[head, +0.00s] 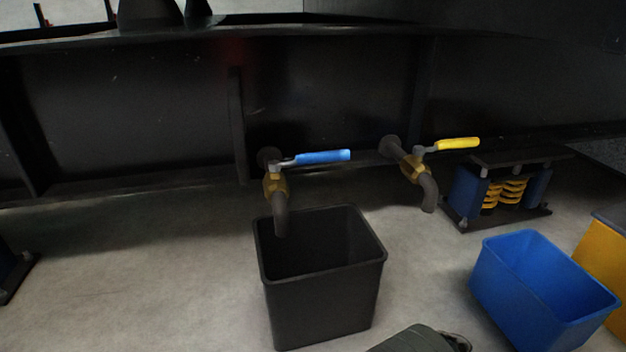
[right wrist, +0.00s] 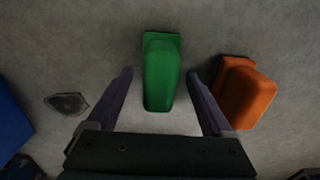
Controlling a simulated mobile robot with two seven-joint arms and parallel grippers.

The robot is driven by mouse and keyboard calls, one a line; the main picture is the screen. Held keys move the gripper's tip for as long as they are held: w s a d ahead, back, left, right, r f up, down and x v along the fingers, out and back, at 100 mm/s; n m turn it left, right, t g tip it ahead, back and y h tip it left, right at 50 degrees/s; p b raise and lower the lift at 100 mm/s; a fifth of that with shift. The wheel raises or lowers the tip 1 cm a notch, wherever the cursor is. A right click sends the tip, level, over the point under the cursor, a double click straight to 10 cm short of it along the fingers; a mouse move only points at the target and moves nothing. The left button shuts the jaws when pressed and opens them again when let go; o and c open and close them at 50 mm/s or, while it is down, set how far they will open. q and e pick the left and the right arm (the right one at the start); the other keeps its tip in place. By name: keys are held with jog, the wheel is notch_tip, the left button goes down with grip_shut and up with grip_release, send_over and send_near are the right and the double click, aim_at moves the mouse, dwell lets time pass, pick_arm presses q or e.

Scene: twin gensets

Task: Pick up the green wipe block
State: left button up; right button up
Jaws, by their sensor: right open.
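The green wipe block (right wrist: 161,75) lies on the grey floor in the right wrist view. My right gripper (right wrist: 158,80) is open, with one finger on each side of the block's lower part in the picture. Gaps show between the block and both fingers. I cannot tell how far above the floor the fingertips are. The block does not show in the head view. My left gripper is in neither view.
An orange block (right wrist: 245,93) lies just right of the right finger. A dark patch (right wrist: 67,102) is on the floor at left. The head view shows a black bin (head: 322,305), a blue bin (head: 535,290), a yellow bin (head: 604,262) and two valves, blue-handled (head: 322,157) and yellow-handled (head: 457,144).

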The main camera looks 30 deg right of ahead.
grip_shut()
dwell(0.6)
